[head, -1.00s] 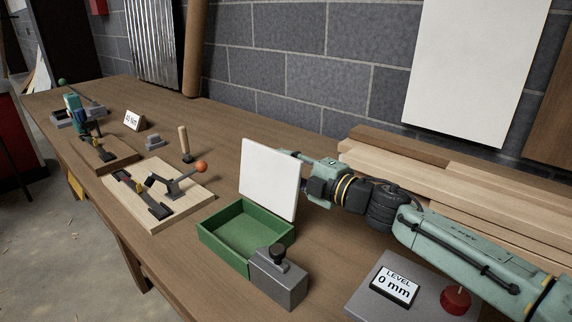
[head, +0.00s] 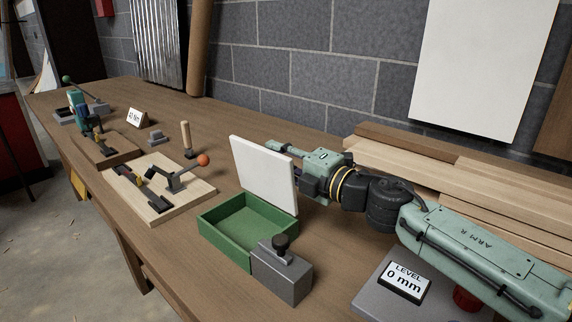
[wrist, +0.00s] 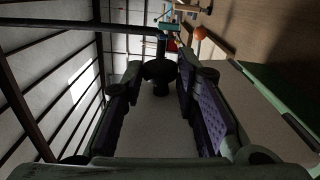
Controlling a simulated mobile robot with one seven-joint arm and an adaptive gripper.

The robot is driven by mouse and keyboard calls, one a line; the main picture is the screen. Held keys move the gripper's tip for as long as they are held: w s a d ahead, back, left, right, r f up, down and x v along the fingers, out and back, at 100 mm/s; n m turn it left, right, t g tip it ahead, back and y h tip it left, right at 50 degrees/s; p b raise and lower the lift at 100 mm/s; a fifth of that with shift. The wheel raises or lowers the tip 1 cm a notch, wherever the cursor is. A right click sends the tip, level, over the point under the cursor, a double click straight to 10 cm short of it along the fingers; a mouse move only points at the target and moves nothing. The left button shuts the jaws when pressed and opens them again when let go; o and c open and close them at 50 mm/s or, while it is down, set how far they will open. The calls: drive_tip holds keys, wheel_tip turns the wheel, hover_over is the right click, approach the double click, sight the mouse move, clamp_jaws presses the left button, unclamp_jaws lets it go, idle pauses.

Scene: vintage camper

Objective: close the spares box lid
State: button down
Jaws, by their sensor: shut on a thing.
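The green spares box (head: 222,248) stands on the workbench with its inside bare and uncovered. Its white lid (head: 263,177) stands steeply raised at the box's back right side, leaning slightly over the opening. The box's green edge (wrist: 285,90) shows at the right there.
A grey block with a black knob (head: 281,270) stands against the box's front right. A toggle clamp on a wooden board (head: 180,205) is left of the box. A level display (head: 404,281) and stacked planks (head: 440,165) lie right, around my arm.

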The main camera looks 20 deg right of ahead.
drive_tip(key=shift+s+a+f, duration=0.15)
drive_tip(key=shift+s+a, duration=0.05)
drive_tip(key=shift+a, duration=0.15)
drive_tip(key=c, duration=1.6)
unclamp_jaws()
drive_tip(key=shift+c, duration=0.2)
drive_tip(key=shift+o, duration=0.6)
drive_tip(key=shift+s, duration=0.1)
drive_tip(key=shift+o, duration=1.4)
drive_tip(key=shift+r, duration=0.25)
